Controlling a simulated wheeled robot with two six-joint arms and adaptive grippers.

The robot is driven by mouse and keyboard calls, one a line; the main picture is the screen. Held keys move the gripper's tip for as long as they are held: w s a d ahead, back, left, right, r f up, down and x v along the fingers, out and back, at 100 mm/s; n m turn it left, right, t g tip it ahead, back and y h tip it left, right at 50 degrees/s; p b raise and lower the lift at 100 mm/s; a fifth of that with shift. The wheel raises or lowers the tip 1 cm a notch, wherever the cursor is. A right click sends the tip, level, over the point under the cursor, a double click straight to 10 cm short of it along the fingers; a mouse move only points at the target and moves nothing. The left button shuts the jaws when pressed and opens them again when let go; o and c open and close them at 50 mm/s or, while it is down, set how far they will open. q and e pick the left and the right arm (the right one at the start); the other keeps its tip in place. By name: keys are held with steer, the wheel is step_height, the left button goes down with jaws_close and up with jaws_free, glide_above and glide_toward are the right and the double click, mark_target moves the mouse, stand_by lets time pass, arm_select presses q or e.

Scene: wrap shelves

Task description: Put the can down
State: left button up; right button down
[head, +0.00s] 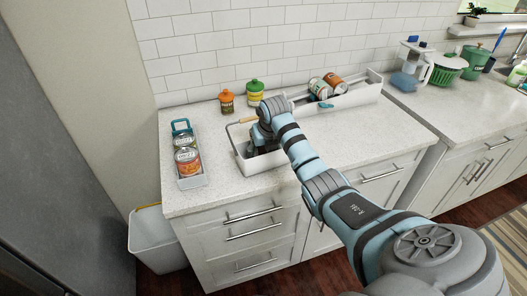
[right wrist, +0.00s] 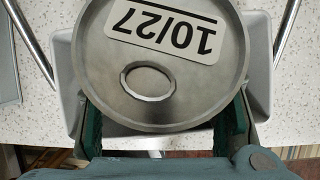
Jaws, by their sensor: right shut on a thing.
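My right gripper (head: 257,138) is at the white caddy (head: 262,180) with a wooden handle (head: 241,121) on the counter. In the right wrist view its two green-padded fingers (right wrist: 162,118) are shut on a can (right wrist: 105,85). The can's metal lid faces the camera, with a ring pull and a label reading 10/27, upside down in the picture. A grey caddy wall (right wrist: 262,70) shows around and below the can there. In the head view the gripper largely hides the held can. I cannot tell whether its base touches the caddy floor. My left gripper is out of view.
A narrow tray (head: 192,184) with a teal handle holds cans at the left. Two lidded jars (head: 227,102) (head: 255,92) stand behind the caddy. A long white bin (head: 358,97) with tipped cans (head: 335,82) is at the back right. The front right counter (head: 375,142) is clear.

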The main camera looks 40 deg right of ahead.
steer(key=c, duration=0.8)
jaws_free()
steer(key=shift+s+d+f, duration=0.1)
steer(key=shift+s+f, duration=0.1)
steer(key=shift+o, duration=1.2)
steer(key=shift+w+d, duration=0.1)
steer(key=shift+r, duration=0.1)
steer(key=p+v, duration=0.1)
steer(key=v, duration=1.1)
steer(key=shift+p, duration=0.4)
steer(key=shift+w+r, duration=0.1)
